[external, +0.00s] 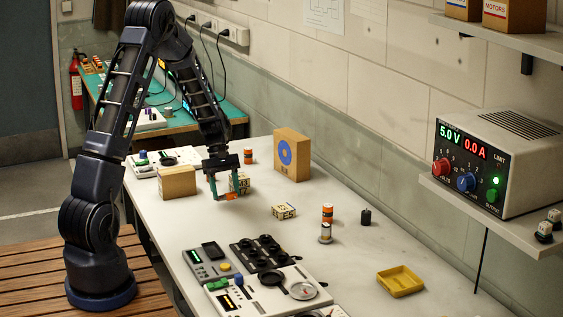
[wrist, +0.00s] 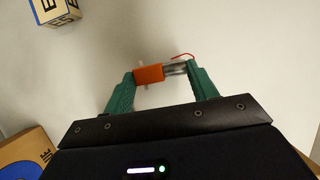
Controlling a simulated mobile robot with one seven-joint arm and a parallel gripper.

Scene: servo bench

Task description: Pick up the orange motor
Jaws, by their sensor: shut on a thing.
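The orange motor (wrist: 149,75) is a small orange cylinder with a silver end and a red wire. It lies sideways between the two green fingers of my gripper (wrist: 160,76) in the wrist view. My gripper is shut on it. In the external view my gripper (external: 222,196) points down over the far part of the white bench, with the orange motor (external: 230,196) at its fingertips. I cannot tell whether the motor touches the bench top.
A box with a blue disc (external: 291,155) stands behind. Another block (external: 284,211) lies to the right. A yellow tray (external: 400,282) sits front right, with clear bench around it.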

